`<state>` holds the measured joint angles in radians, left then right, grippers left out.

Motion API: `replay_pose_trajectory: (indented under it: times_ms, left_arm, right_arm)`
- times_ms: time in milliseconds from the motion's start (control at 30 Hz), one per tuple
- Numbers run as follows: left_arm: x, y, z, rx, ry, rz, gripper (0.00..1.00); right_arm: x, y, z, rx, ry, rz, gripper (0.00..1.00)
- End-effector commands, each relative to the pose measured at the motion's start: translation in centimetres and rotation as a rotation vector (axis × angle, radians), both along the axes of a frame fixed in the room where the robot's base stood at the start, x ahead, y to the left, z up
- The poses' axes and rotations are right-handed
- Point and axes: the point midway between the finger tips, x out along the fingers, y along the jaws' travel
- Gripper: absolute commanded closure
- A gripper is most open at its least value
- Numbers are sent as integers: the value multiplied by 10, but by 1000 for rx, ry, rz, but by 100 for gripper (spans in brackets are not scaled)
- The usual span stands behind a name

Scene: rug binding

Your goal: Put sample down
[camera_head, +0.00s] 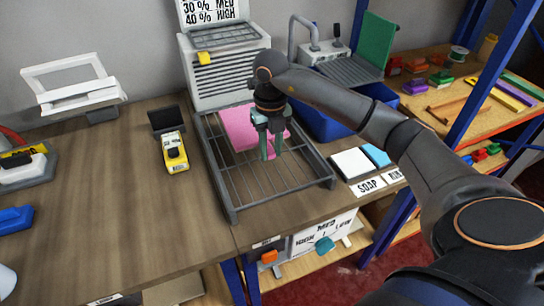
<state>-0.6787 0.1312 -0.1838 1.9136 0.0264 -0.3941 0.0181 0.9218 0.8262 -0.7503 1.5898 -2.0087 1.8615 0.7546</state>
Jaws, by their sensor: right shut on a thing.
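The pink sample (238,128) is a flat, thick-looking piece at the back of the wire drying rack (228,200). My right gripper (270,150) comes in from the right and is shut on the pink sample near its right side. The fingers point down and hide part of the sample. I cannot tell whether the sample rests fully on the rack wires or is slightly above them. My left gripper is not in view.
A vented machine (205,75) stands behind the rack. A yellow device (174,152) lies to its left. White and blue blocks (352,163) sit to its right, by a SOAP label. A blue basin (320,125) is behind them. The front of the rack is bare.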

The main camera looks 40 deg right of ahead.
Motion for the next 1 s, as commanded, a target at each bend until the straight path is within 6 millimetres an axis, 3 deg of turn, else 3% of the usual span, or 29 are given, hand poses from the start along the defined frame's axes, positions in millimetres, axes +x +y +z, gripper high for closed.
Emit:
replay_pose_trajectory:
  times_ms: [300, 667, 700, 933, 1000]
  left_arm:
    - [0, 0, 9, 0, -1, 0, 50]
    - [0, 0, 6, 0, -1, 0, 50]
    - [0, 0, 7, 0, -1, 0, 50]
    - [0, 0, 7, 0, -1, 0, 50]
    - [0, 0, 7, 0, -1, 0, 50]
  right_arm:
    - [3, -6, -37, -1, 2, 0, 100]
    - [3, -6, -42, 0, 0, 0, 100]
    - [3, -6, -41, 0, 0, 0, 65]
    - [3, -6, -41, -1, 1, 0, 39]
    - [3, -6, -41, -1, 1, 0, 38]
